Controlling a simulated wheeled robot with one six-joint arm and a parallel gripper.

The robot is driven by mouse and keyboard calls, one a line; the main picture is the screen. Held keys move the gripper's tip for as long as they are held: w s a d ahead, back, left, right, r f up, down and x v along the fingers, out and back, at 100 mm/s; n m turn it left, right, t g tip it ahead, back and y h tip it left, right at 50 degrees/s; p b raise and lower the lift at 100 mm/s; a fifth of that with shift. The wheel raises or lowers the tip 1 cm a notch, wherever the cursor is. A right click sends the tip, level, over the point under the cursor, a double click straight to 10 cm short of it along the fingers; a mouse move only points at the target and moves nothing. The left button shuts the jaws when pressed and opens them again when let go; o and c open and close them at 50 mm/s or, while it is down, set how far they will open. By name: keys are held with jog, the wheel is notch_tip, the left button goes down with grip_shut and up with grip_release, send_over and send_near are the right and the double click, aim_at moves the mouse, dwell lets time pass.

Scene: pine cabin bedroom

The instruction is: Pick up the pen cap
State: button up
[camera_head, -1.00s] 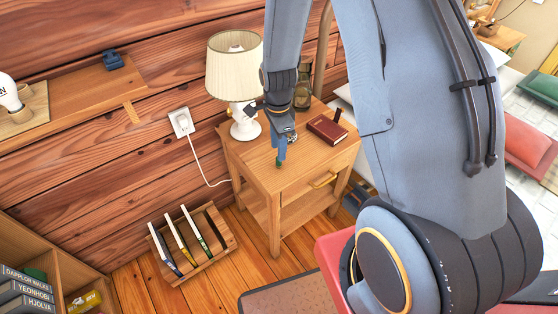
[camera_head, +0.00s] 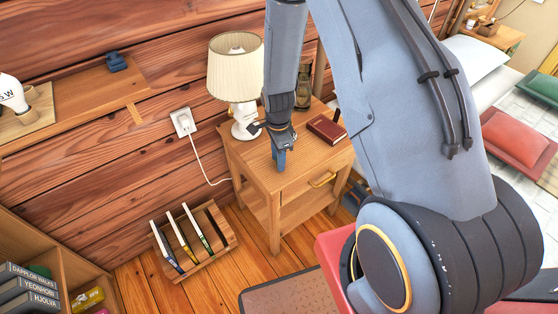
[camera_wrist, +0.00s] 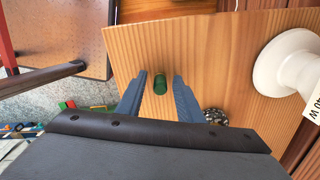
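The pen cap (camera_wrist: 160,85) is a small green cylinder on the wooden nightstand top, seen in the wrist view. My gripper (camera_wrist: 159,76) is open, with one blue-grey finger on each side of the cap. A strip of bare wood shows between the cap and each finger, so it is not clamped. In the head view my gripper (camera_head: 279,160) points down over the front part of the nightstand (camera_head: 258,171) and hides the cap.
A white-based lamp (camera_head: 236,70), a lantern (camera_head: 304,93) and a dark red book (camera_head: 326,129) stand near my gripper on the nightstand. A small round patterned object (camera_wrist: 215,116) lies beside one finger. A rack with books (camera_head: 215,230) is on the floor.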

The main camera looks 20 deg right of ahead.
grip_shut()
